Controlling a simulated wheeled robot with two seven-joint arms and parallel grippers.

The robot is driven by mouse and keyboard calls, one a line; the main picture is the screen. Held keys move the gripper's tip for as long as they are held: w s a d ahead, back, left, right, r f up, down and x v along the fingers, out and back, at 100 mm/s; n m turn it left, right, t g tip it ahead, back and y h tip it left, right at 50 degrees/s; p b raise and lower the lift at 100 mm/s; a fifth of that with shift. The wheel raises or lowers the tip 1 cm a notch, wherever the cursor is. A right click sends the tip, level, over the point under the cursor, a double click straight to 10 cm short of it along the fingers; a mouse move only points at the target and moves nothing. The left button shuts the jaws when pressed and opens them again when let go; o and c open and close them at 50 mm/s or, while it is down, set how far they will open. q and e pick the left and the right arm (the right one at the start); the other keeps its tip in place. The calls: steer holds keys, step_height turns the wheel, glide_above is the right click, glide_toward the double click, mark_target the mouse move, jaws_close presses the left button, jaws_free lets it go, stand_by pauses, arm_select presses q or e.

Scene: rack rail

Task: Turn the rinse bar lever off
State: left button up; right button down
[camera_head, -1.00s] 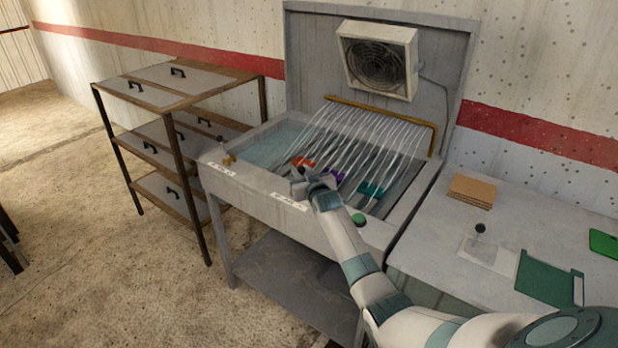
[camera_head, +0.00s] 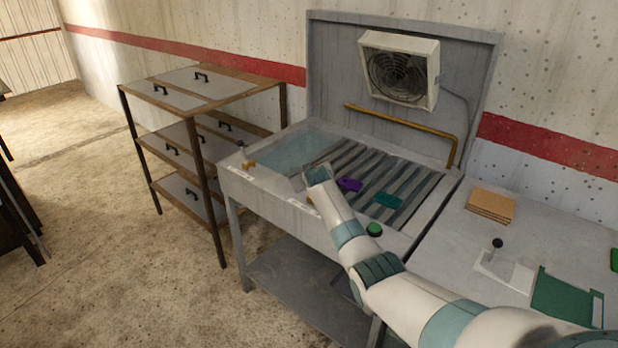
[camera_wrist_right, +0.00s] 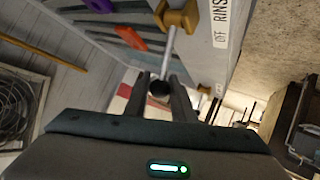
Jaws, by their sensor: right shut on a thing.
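The rinse bar lever (camera_wrist_right: 170,48) shows in the right wrist view as a thin grey rod with a dark round end, coming out of a brass valve body (camera_wrist_right: 178,16). The valve is on the sink front beside a label reading "OFF RINS", cut by the frame. My right gripper (camera_wrist_right: 161,84) is shut on the lever near its dark end. In the head view my right gripper (camera_head: 314,170) is at the sink's front rim and hides the lever. The brass rinse bar (camera_head: 405,124) at the back panel shows no water streams. My left gripper is not in view.
Purple (camera_head: 350,185) and teal (camera_head: 388,202) pieces lie on the slatted sink bed; an orange piece (camera_wrist_right: 130,38) shows in the wrist view. Another brass fitting (camera_head: 248,165) is at the sink's left. A green button (camera_head: 375,230) is on the front rim. A table adjoins right.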

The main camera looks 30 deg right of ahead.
steer(key=shift+a, duration=0.15)
steer(key=c, duration=1.9)
jaws_free()
steer(key=o, duration=0.4)
steer(key=shift+w+f, duration=0.15)
steer(key=shift+w, duration=0.05)
steer(key=shift+s, duration=0.2)
steer(key=shift+s+r, duration=0.1)
steer(key=shift+r, duration=0.1)
steer(key=shift+s+a+r, duration=0.2)
steer(key=shift+s+r, duration=0.1)
steer(key=shift+s, duration=0.3)
steer(key=b+v, duration=0.2)
steer(key=v, duration=1.3)
steer(key=shift+s+a+r+b, duration=0.15)
steer(key=shift+b, duration=0.15)
